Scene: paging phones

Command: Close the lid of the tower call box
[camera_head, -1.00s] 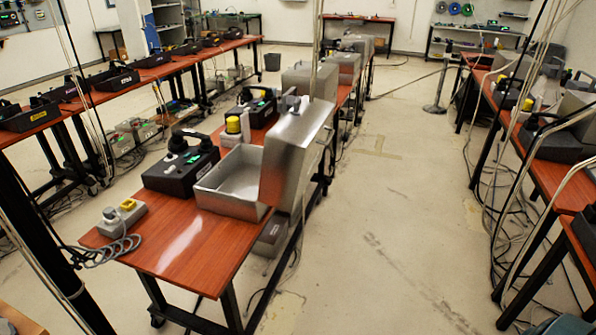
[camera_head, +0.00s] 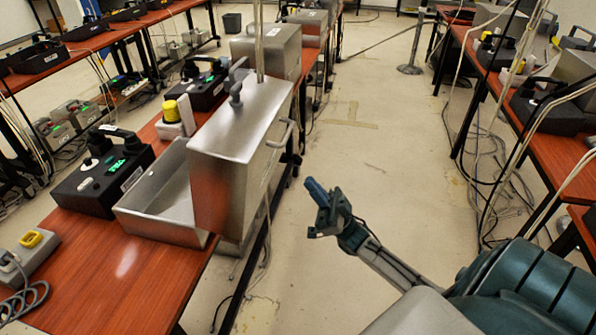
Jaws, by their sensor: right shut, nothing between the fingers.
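The metal call box stands open on the near end of the middle table. Its open tray (camera_head: 160,196) faces left and looks empty. Its lid (camera_head: 243,140) stands raised on the tray's right side, with a bar handle (camera_head: 284,134) on its right face and a dark knob on top. My right gripper (camera_head: 318,211) is shut and empty, over the aisle to the right of the lid and apart from it. My left gripper does not show.
A black phone unit (camera_head: 102,173) with a green display sits left of the tray. A small grey box with a yellow button (camera_head: 32,240) is at the table's left edge. The aisle floor (camera_head: 380,150) is clear. Another red table (camera_head: 560,165) with cables runs along the right.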

